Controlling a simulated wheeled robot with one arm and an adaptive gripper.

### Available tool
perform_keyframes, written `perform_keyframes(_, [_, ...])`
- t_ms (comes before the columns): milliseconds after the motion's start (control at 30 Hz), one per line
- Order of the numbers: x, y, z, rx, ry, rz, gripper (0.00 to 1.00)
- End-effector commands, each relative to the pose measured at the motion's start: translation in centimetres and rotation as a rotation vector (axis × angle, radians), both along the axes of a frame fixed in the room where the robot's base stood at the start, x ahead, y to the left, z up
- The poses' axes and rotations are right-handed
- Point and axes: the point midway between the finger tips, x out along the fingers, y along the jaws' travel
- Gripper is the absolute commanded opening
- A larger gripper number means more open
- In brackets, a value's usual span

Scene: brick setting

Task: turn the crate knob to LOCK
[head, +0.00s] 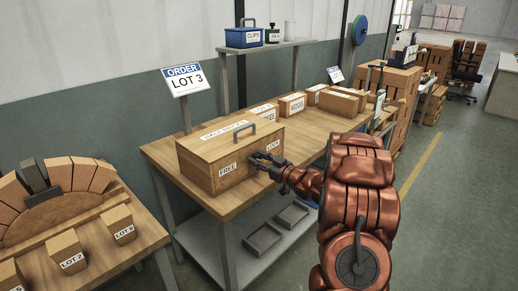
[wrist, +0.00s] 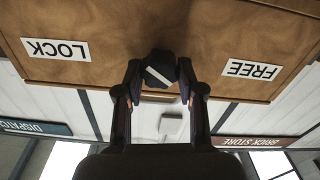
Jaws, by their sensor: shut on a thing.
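The wooden crate (head: 205,160) stands on the workbench, with a FREE label (head: 228,170) at the left of its front and a LOCK label (head: 274,149) at the right. In the wrist view, which looks upside down, the LOCK label (wrist: 55,49) is at left and the FREE label (wrist: 252,69) at right. The dark knob (wrist: 160,66) sits between them, with a white line lying slantwise; I cannot tell which end is its pointer. My gripper (head: 262,160) is shut on the knob, one finger on each side; it also fills the wrist view (wrist: 160,85).
Several boxes (head: 292,105) stand behind the crate on the bench (head: 310,135). A LOT 3 order sign (head: 185,80) rises behind it. A side table (head: 145,243) with lot blocks (head: 66,251) is at left. Grey trays (head: 263,238) lie on the lower shelf.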

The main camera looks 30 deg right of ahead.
Motion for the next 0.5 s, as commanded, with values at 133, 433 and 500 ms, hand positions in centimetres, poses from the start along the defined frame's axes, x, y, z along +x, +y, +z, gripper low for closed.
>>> perform_keyframes(133, [-0.01,-0.02,0.50,0.139,0.038,0.000,0.03])
perform_keyframes(433, [0.04,-0.13,0.44,0.415,0.101,0.000,0.03])
perform_keyframes(500, [0.05,-0.15,0.47,0.477,0.113,0.001,0.03])
